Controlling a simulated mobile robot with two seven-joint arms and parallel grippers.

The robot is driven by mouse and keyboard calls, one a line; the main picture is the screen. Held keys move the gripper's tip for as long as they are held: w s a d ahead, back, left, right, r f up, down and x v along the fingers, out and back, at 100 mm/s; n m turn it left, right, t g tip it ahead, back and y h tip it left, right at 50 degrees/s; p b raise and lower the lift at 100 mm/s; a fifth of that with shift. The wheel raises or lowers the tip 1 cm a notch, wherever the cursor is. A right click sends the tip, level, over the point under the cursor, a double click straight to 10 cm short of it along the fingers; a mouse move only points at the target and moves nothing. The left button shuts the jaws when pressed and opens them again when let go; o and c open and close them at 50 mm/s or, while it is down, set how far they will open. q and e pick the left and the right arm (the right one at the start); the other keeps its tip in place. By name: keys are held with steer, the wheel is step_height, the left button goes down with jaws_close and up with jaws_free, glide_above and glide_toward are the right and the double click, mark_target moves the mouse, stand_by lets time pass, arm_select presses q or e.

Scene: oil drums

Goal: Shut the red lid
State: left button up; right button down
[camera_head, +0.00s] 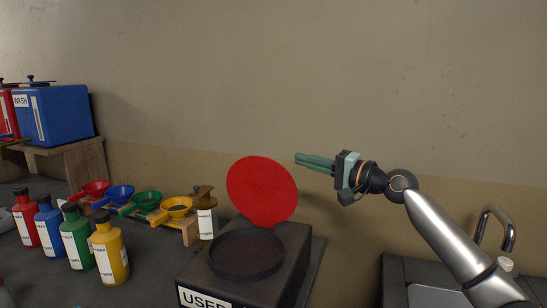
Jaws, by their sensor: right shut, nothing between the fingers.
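The round red lid (262,190) stands raised, tilted up at the back of a dark box (291,248) labelled "USED". The box's round opening (246,254), with a dark rim, lies uncovered in front of the lid. My right gripper (297,160) is shut and empty. Its green fingers point left, and their tips are close to the lid's upper right edge in the picture. I cannot tell whether they touch the lid. My left gripper is not in view.
Red, blue, green and yellow bottles (109,248) stand at the left. Coloured funnels (147,201) sit on a wooden rack behind them, beside a brown-capped bottle (206,216). A blue "WASH" container (62,115) is at far left. A sink with a tap (508,232) is at right.

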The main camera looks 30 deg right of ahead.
mark_target(263, 188)
steer(key=p+x, duration=0.2)
steer(key=x, duration=0.6)
steer(key=shift+s+a+f+p, duration=0.2)
steer(key=shift+s+a+p, duration=0.1)
steer(key=shift+s+a, duration=0.45)
steer(key=shift+s+a+f+p, duration=0.15)
steer(key=shift+s+a+p, duration=0.1)
steer(key=shift+s+a, duration=0.5)
steer(key=shift+s+d, duration=0.1)
steer(key=shift+d, duration=0.05)
